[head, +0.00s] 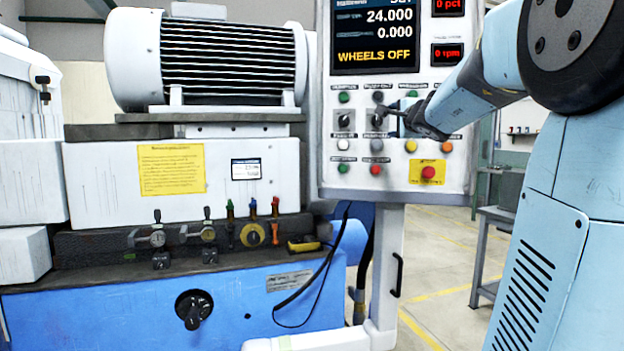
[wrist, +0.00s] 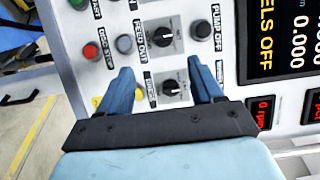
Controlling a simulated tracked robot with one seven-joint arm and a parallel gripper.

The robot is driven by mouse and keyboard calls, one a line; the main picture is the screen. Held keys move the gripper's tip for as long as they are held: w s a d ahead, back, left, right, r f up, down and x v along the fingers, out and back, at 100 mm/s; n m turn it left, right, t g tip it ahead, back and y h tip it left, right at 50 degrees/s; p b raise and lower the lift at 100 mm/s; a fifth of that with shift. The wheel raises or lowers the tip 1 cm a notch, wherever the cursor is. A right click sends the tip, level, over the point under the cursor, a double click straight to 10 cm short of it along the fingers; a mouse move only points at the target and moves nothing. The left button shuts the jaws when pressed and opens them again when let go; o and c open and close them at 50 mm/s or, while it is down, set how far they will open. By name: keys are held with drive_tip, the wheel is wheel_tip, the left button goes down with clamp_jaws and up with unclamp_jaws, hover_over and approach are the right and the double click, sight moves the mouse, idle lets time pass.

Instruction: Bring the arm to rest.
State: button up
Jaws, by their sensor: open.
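My gripper (head: 392,112) is raised in front of the control panel (head: 391,188) of the grinder, close to its knobs and buttons. In the wrist view my gripper (wrist: 162,86) is open with nothing between its two blue fingers. Beyond the fingers are a black rotary knob (wrist: 172,87) and a second knob (wrist: 166,38). I cannot tell whether a fingertip touches the panel. The panel's screen (head: 375,37) reads "WHEELS OFF".
The grinder's white motor housing (head: 228,60) and blue base (head: 110,315) fill the left. Several small levers stand below the yellow notice (head: 171,169). A grey bench (head: 492,222) stands behind at right, with open floor (head: 440,290) near it.

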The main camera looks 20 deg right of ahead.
drive_tip(key=s+a+f+n+g+y, duration=0.1)
drive_tip(key=s+a+f+n+y, duration=0.2)
drive_tip(key=a, duration=0.4)
drive_tip(key=s+a+f+n+g+y, duration=0.1)
drive_tip(key=s+a+f+n+y, duration=0.15)
drive_tip(key=a+n, duration=0.35)
drive_tip(key=s+a+f+n+g+y, duration=0.2)
drive_tip(key=s+a+f+n+g, duration=0.4)
drive_tip(key=s+a+f, duration=0.5)
drive_tip(key=s+d+f+n+g+h, duration=0.1)
drive_tip(key=s+f+n+g+h, duration=0.3)
drive_tip(key=s+f, duration=0.8)
drive_tip(key=s, duration=0.3)
drive_tip(key=shift+s+d+n+h, duration=0.2)
drive_tip(key=shift+n+h, duration=0.15)
drive_tip(key=shift+n, duration=0.05)
drive_tip(key=shift+c, duration=0.2)
